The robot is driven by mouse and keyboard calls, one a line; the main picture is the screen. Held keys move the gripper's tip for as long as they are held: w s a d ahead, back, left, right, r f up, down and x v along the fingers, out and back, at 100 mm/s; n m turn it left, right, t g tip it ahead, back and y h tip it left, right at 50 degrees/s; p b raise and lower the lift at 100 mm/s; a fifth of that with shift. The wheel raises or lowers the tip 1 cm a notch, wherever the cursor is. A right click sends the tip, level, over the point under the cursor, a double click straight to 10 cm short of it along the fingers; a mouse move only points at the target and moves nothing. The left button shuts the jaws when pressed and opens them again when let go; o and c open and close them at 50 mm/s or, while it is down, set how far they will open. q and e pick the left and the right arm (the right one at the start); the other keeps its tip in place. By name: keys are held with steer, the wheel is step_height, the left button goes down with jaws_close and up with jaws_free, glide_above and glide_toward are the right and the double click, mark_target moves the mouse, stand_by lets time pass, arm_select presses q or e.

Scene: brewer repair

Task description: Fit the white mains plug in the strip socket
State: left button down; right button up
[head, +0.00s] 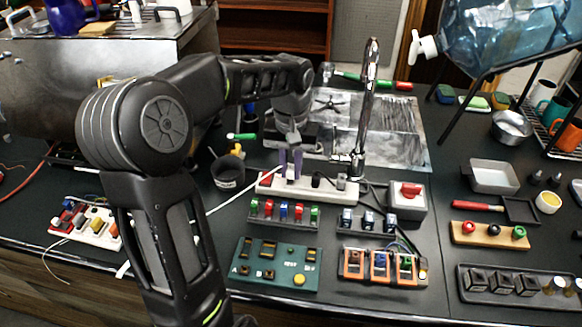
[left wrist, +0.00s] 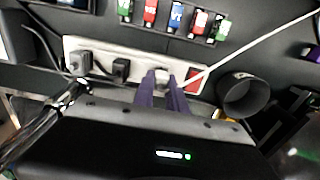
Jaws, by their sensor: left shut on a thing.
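The white power strip (head: 327,191) lies at the back of the dark bench, left of the tap. It also shows in the left wrist view (left wrist: 100,46). My left gripper (head: 291,170) points down over the strip, its purple fingers shut on the white mains plug (left wrist: 162,74). The plug is mostly hidden between the fingers, at the strip between the red switch (left wrist: 194,78) and a black plug (left wrist: 121,68). I cannot tell whether its pins are in the socket. Its white cord (head: 236,196) runs off to the left. My right gripper is out of view.
A grey plug (left wrist: 80,62) sits at the strip's other end. The tap (head: 366,100) stands right behind the strip. A dark cup (head: 228,172) is to the left. In front are a row of coloured switches (head: 284,212) and a green board (head: 276,264).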

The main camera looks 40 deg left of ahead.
arm_select(q)
steer(key=shift+f+b, duration=0.35)
steer(key=shift+f, duration=0.25)
stand_by(1.2)
steer(key=c, duration=1.3)
jaws_free()
step_height(320, 180, up, 8)
steer(key=shift+f+b, duration=0.1)
steer(key=shift+b, duration=0.2)
steer(key=shift+s, duration=0.1)
